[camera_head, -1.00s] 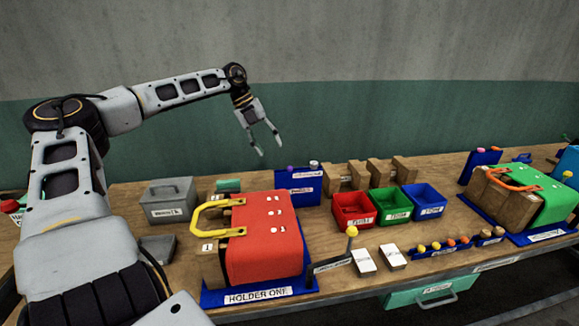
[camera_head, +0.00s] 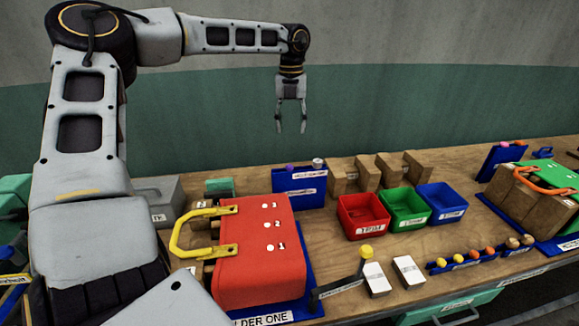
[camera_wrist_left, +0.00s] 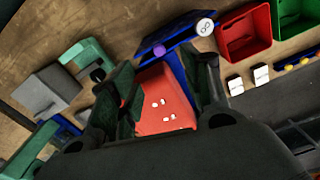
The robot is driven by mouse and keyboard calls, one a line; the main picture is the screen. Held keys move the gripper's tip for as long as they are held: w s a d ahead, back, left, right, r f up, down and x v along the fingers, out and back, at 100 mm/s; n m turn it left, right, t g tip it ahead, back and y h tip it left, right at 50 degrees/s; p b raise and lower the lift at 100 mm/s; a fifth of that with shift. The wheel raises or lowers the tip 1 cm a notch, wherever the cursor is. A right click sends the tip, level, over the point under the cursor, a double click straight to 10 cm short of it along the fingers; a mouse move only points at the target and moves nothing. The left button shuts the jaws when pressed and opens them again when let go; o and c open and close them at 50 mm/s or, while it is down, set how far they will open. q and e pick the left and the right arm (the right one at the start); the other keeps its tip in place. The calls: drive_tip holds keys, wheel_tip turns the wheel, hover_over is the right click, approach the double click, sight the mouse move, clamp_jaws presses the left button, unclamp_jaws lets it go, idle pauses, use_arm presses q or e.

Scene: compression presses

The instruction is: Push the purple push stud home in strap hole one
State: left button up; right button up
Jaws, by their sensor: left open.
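The purple push stud (camera_head: 290,166) stands on top of a blue stand (camera_head: 300,190), beside a white-topped piece (camera_head: 317,163). The purple stud also shows in the left wrist view (camera_wrist_left: 159,50). A red cover (camera_head: 250,265) with a yellow handle lies over the block at Holder One. My right gripper is not in view.
Red (camera_head: 363,215), green (camera_head: 404,206) and blue (camera_head: 442,203) bins stand right of the holder. Wooden blocks (camera_head: 405,172) are behind them. A grey box (camera_head: 157,196) is at the left.

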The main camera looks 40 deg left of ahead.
use_arm(q)
hover_over(289, 165)
drive_tip(key=f, duration=0.5)
drive_tip(key=w+f, duration=0.1)
drive_tip(key=f, duration=0.1)
drive_tip(key=shift+f, duration=0.15)
drive_tip(key=shift+f+p, duration=0.3)
drive_tip(key=shift+f, duration=0.2)
drive_tip(key=shift+s+d+f, duration=0.1)
drive_tip(key=shift+s+f, duration=0.1)
drive_tip(key=shift+f, duration=0.25)
drive_tip(key=shift+s+f, duration=0.15)
drive_tip(key=shift+f, duration=0.3)
drive_tip(key=shift+s+f+p, duration=0.15)
drive_tip(key=shift+f+p, duration=0.35)
drive_tip(key=shift+f, duration=1.25)
drive_tip(key=shift+c, duration=1)
drive_tip(key=c, duration=0.5)
drive_tip(key=shift+c, duration=0.6)
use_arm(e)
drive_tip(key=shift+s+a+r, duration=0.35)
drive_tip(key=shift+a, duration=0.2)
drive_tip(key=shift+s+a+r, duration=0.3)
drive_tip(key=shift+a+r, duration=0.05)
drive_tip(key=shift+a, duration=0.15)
